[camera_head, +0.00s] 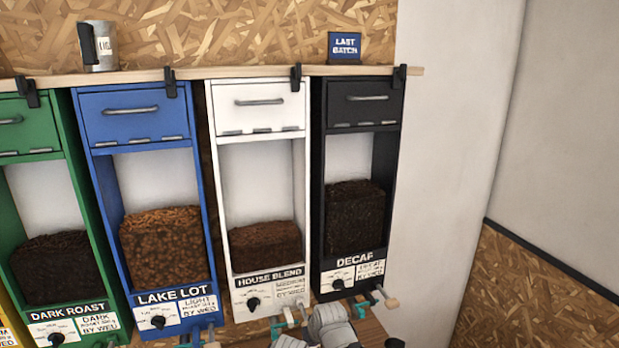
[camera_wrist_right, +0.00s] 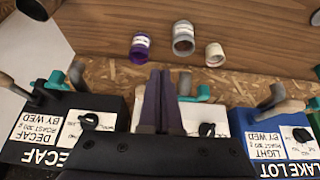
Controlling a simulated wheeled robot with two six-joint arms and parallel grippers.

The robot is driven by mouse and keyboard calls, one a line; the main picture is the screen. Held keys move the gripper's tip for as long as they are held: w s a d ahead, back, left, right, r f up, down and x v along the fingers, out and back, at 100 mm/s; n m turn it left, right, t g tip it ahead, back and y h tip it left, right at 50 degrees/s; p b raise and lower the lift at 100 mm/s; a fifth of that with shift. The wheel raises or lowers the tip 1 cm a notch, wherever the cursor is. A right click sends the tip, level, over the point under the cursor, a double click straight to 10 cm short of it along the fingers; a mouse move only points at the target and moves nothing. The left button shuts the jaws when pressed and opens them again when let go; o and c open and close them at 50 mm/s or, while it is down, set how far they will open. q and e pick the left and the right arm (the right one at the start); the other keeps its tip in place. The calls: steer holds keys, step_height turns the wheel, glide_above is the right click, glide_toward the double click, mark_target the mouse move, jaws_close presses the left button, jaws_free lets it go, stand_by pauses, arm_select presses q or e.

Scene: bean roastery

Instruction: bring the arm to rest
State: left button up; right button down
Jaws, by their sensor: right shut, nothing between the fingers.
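My right gripper (camera_wrist_right: 160,75) shows in the right wrist view, its two dark fingers pressed together with nothing between them. It appears in front of the white HOUSE BLEND dispenser (camera_wrist_right: 160,112), between the DECAF and LAKE LOT dispensers; I cannot tell whether it touches anything. In the head view a grey rounded part at the bottom edge looks like my own arm, and no fingers can be made out there. My left gripper is in neither view.
The black DECAF (camera_head: 362,115), white HOUSE BLEND (camera_head: 262,118) and blue LAKE LOT (camera_head: 135,128) dispensers stand side by side, with a green DARK ROAST one (camera_head: 62,140) at left. Levers project from their fronts. A wooden surface (camera_wrist_right: 100,25) holds purple (camera_wrist_right: 139,47), grey (camera_wrist_right: 183,38) and cream (camera_wrist_right: 214,54) containers.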

arm_select(q)
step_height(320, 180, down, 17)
steer(key=b, duration=1.4)
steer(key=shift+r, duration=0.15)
arm_select(e)
steer(key=s+d+f+g+h, duration=0.1)
steer(key=s+d+f+g, duration=0.1)
steer(key=s+f, duration=0.7)
steer(key=s+d+f+g+h, duration=0.2)
steer(key=s+d+f+g, duration=0.1)
steer(key=s+f, duration=0.7)
steer(key=shift+s+f+g, duration=0.15)
steer(key=shift+s+g, duration=0.2)
steer(key=shift+g, duration=0.15)
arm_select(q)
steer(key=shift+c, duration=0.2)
